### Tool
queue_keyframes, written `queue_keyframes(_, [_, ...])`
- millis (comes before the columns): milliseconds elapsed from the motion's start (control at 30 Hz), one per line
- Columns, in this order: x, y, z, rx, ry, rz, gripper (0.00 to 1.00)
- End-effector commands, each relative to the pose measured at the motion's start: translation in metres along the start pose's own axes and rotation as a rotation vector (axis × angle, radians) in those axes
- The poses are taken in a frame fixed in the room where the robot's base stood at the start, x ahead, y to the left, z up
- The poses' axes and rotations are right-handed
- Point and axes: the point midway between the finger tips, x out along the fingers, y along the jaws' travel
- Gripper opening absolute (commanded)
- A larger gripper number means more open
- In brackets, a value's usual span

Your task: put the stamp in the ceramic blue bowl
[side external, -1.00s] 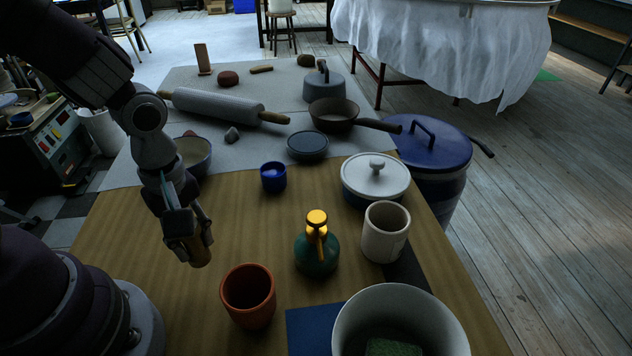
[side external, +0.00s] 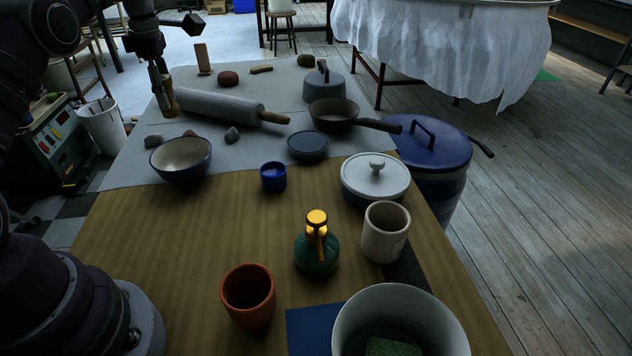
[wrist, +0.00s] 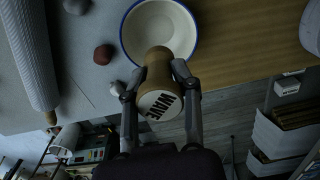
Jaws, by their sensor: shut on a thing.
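My gripper (side external: 165,88) is shut on the stamp (side external: 169,99), a tan wooden cylinder, and holds it in the air at the far left. In the wrist view the stamp (wrist: 158,72) sits between both fingers, its pale end marked "WAVE" facing the camera. The ceramic blue bowl (side external: 180,163), cream inside with a blue rim, stands upright at the left of the table. In the wrist view the bowl (wrist: 160,26) lies just beyond the stamp, which overlaps its near rim in the picture. The visible inside of the bowl looks empty.
A grey rolling pin (side external: 215,106) lies behind the bowl, with small stones (side external: 232,134) between them. The wooden table before the bowl is clear.

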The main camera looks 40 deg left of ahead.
Motion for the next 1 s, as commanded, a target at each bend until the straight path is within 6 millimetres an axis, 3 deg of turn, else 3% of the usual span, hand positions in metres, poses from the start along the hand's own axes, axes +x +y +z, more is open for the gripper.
queue_keyframes(233, [0.007, 0.003, -0.009, -0.033, -0.002, -0.002, 0.01])
queue_keyframes(700, [0.079, 0.003, -0.008, -0.03, -0.002, 0.0, 0.01])
queue_keyframes(1000, [0.105, 0.003, -0.008, -0.029, -0.003, 0.003, 0.01])
